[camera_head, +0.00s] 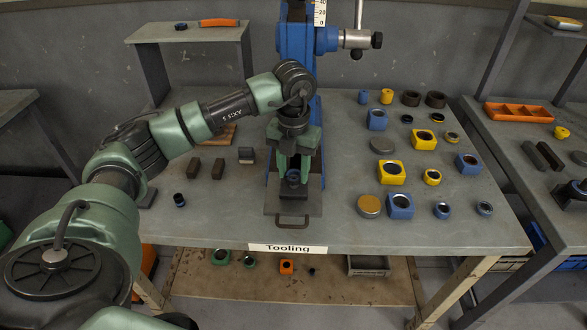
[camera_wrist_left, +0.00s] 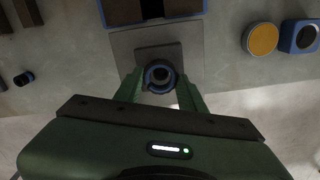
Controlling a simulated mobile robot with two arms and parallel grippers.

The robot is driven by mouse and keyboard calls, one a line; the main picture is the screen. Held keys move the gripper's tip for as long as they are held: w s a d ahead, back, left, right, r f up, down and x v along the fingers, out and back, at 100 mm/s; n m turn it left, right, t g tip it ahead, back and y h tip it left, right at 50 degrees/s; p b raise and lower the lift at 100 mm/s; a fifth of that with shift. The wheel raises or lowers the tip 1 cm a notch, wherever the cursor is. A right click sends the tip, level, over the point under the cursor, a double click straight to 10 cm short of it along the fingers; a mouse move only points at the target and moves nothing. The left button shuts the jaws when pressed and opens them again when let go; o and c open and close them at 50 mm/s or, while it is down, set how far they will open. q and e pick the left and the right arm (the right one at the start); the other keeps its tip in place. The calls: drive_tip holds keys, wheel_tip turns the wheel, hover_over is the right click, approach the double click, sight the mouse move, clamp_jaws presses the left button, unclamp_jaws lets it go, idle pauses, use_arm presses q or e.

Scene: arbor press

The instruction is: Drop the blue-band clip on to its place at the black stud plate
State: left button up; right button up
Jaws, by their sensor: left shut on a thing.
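The blue-band clip (camera_head: 293,173) is a small dark ring with blue on it. My left gripper (camera_head: 293,165) is shut on it, pointing down in front of the blue press. In the left wrist view the clip (camera_wrist_left: 149,78) sits between the two green fingertips (camera_wrist_left: 160,88). The black stud plate (camera_head: 293,189) is a dark square on the press's grey base, below the clip. It also shows in the left wrist view (camera_wrist_left: 140,56), where the clip overlaps its near part. I cannot tell whether clip and stud touch. My right gripper is not in view.
The blue press column (camera_head: 296,40) rises behind my gripper. Blue and yellow blocks and rings (camera_head: 391,173) fill the right side. The front left table is mostly clear.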

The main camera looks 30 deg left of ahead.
use_arm(q)
drive_tip(key=shift+f+b, duration=0.4)
drive_tip(key=shift+f, duration=0.1)
idle(0.6)
drive_tip(key=o, duration=1.4)
drive_tip(key=shift+r, duration=0.1)
wheel_tip(320, 180, up, 8)
drive_tip(key=shift+f+b, duration=0.15)
drive_tip(key=shift+b, duration=0.7)
